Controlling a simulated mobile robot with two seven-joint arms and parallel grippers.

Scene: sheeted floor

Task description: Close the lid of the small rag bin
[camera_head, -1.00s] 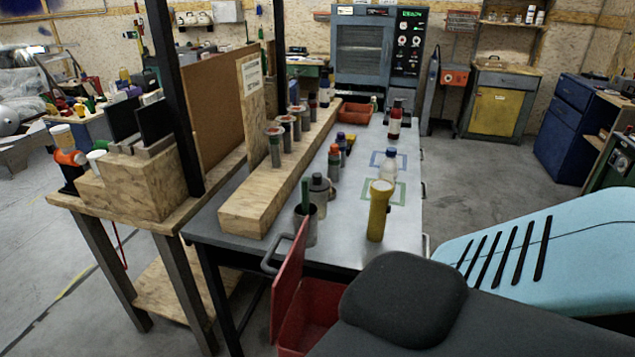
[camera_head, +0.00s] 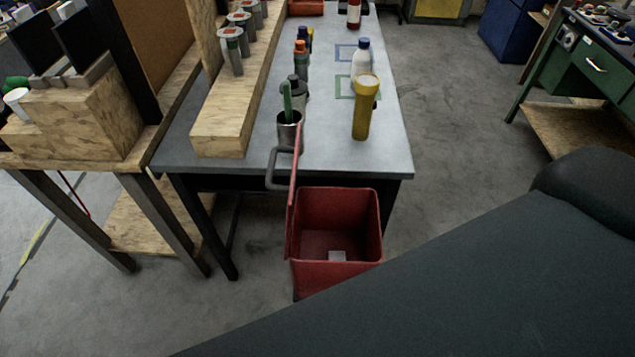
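The small rag bin (camera_head: 339,278) is red and square and stands on the floor at the near end of the grey table. Its red lid (camera_head: 293,205) stands upright, seen almost edge-on, along the bin's left side, so the bin is open. A grey handle-like loop (camera_head: 277,168) shows beside the lid's upper part. A dark arm link of mine covers the lower right of the view. Neither gripper is in view.
A wooden bench (camera_head: 90,150) stands to the left. Floor is clear left of the bin and on the right (camera_head: 450,120).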

